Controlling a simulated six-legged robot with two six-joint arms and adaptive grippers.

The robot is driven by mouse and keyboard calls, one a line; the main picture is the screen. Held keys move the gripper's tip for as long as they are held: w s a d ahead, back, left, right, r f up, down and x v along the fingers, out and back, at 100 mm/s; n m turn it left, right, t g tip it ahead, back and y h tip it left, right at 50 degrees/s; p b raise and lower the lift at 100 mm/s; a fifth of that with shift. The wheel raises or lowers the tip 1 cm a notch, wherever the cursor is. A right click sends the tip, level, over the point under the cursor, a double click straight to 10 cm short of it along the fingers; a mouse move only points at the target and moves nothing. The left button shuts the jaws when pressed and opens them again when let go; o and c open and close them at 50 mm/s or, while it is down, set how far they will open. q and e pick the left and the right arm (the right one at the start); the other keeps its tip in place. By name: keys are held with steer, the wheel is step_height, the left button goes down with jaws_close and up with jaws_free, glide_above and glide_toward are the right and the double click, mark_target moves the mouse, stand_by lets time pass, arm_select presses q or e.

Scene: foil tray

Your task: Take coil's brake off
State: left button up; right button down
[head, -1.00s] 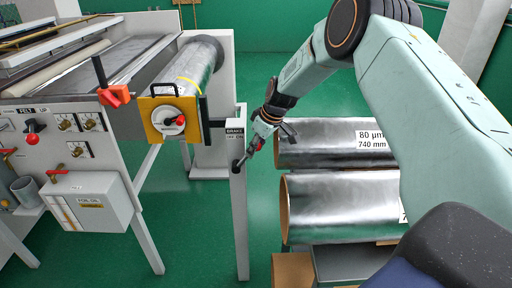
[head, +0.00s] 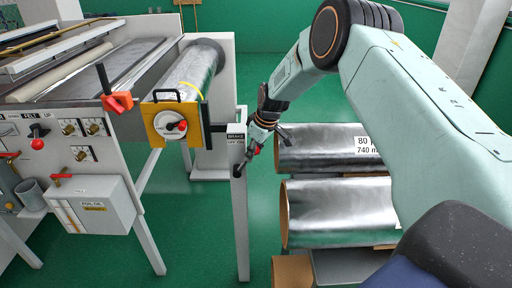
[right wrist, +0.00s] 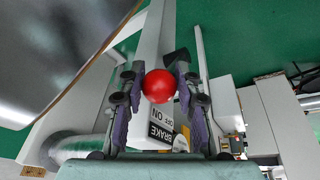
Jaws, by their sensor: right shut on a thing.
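The foil coil (head: 190,68) lies on its shaft at the machine's end, behind a yellow plate (head: 158,120) with a round white hub and a red knob. To its right a white post carries the brake box (head: 236,133), labelled BRAKE, OFF, ON. My right gripper (head: 254,151) is at the right side of this box. In the right wrist view the brake lever's red ball knob (right wrist: 158,86) sits between the gripper's two fingers (right wrist: 157,95), which are shut on it. The BRAKE label (right wrist: 161,125) shows just below the ball. My left gripper is not in view.
Two spare foil rolls (head: 340,205) lie on a rack right of the post, under my right arm. The white machine (head: 55,150) with knobs and levers stands at left. Green floor (head: 195,235) is open between machine legs and post.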

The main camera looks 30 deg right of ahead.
steer(key=shift+w+a+r+g+h+p, duration=0.3)
steer(key=shift+a+r+h+p, duration=0.15)
steer(key=shift+p, duration=0.75)
steer(key=shift+w+a+h+p, duration=0.2)
steer(key=shift+h+p, duration=0.25)
steer(key=shift+p, duration=0.05)
steer(key=c, duration=0.9)
jaws_free()
steer(key=shift+s, duration=0.1)
steer(key=shift+c, duration=0.2)
steer(key=v, duration=1.2)
steer(key=shift+w, duration=0.2)
steer(key=shift+r, duration=0.1)
